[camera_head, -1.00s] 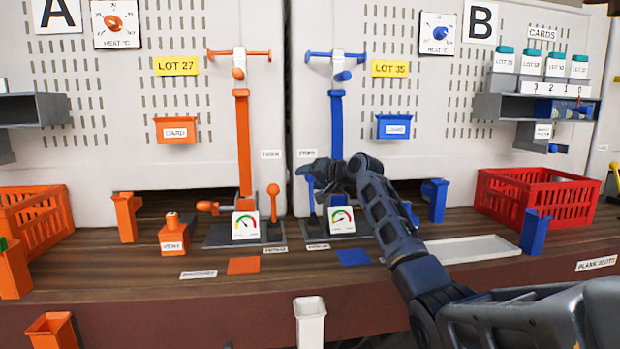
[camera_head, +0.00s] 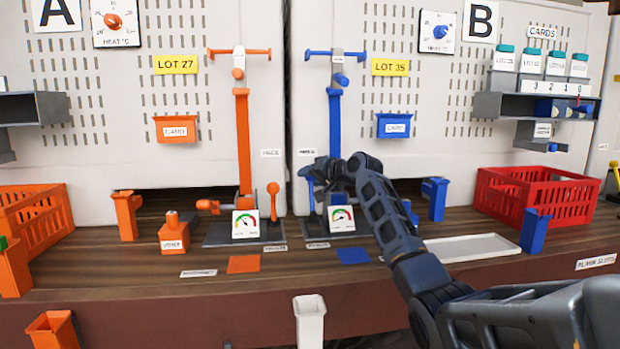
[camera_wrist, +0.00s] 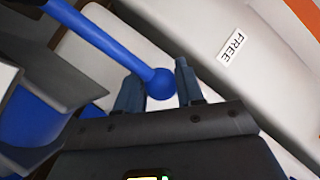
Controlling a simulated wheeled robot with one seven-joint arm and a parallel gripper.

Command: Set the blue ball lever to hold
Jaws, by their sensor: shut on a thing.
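The blue ball lever (camera_head: 311,198) stands at the front left of the blue station B, beside its gauge (camera_head: 341,219). My gripper (camera_head: 318,172) is at its top end and hides part of it in the head view. In the wrist view, the lever's blue ball (camera_wrist: 161,84) sits between the two fingers of my gripper (camera_wrist: 158,88), which are shut on it. The lever's blue rod runs up and left from the ball. A FREE label (camera_wrist: 234,47) is on the pale panel beyond the fingers. A small label (camera_head: 317,245) lies at the lever's base; I cannot read it.
The orange station's ball lever (camera_head: 273,200) and gauge (camera_head: 244,224) stand to the left. The blue column (camera_head: 336,125) rises behind my gripper. A white tray (camera_head: 473,247) and a red crate (camera_head: 536,197) are to the right.

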